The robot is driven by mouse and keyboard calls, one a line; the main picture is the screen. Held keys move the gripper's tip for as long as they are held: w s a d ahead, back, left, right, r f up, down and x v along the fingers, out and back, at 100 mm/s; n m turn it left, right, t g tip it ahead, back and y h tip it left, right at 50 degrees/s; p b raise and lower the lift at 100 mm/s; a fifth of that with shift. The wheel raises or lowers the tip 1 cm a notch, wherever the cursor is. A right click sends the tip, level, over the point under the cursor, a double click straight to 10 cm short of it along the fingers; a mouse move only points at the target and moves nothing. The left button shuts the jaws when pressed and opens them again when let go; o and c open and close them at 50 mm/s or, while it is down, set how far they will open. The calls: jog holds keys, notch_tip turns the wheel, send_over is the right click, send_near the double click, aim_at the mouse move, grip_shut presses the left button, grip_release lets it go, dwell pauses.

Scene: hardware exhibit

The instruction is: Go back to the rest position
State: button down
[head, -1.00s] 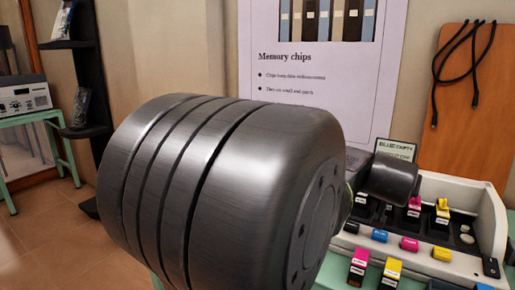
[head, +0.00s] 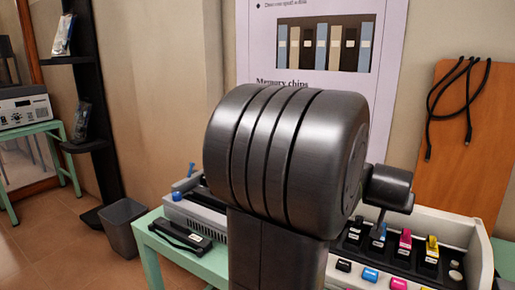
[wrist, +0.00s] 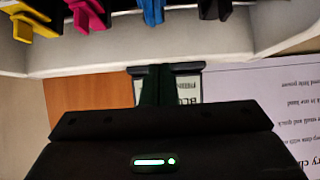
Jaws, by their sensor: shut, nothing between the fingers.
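My gripper (wrist: 156,84) shows in the wrist view as a dark body with a green light and narrow fingers closed together. It is empty. Beyond it are the pale cartridge unit and a small label sign, partly hidden by the fingers. In the head view the large dark joint of my arm fills the middle, with a smaller dark link to its right.
A white unit (head: 473,233) holds black, blue, magenta and yellow cartridges at right. A green table (head: 152,265) carries a grey device (head: 196,213) and a black item (head: 180,237). A bin (head: 122,225) and black shelf (head: 92,105) stand left. An orange board (head: 455,185) leans behind.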

jog(key=shift+w+d+r+g+p, duration=0.3)
jog(key=shift+w+r+g+p, duration=0.15)
jog(key=shift+p, duration=0.8)
jog(key=p, duration=0.2)
jog(key=w+g+y+p, duration=0.1)
jog(key=p, duration=0.1)
jog(key=shift+d, duration=0.25)
jog(key=shift+w+d+f+g+y+p, duration=0.25)
jog(key=shift+g+p, duration=0.3)
jog(key=shift+p, duration=0.65)
jog(key=shift+a, duration=0.1)
